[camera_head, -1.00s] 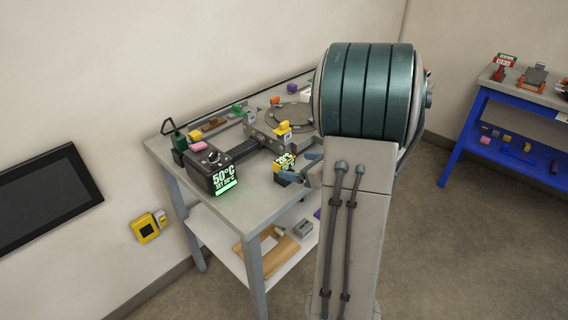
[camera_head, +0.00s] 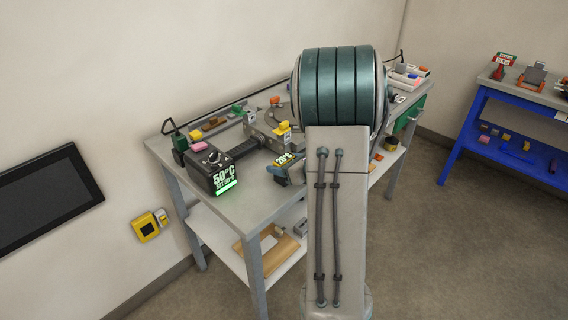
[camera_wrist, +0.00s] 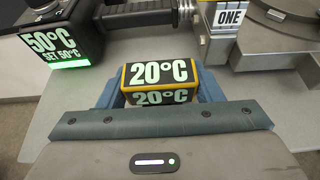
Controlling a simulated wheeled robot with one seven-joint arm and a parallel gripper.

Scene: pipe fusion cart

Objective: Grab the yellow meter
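The yellow meter (camera_wrist: 160,82) is a small black and yellow box showing 20°C in the wrist view. In the head view the meter (camera_head: 289,159) is near the front edge of the grey bench, partly hidden by my gripper. My gripper (camera_wrist: 161,90) has its two blue fingers on either side of the meter, close to its left and right sides. I cannot tell whether they press on it. The head view shows the gripper (camera_head: 284,174) low over the bench at the meter.
A black heater unit showing 50°C (camera_head: 213,176) stands left of the meter, its dark handle (camera_head: 243,149) running behind. A metal clamp block with a yellow knob (camera_head: 283,127) is behind the meter. A blue bench (camera_head: 520,105) stands at the far right.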

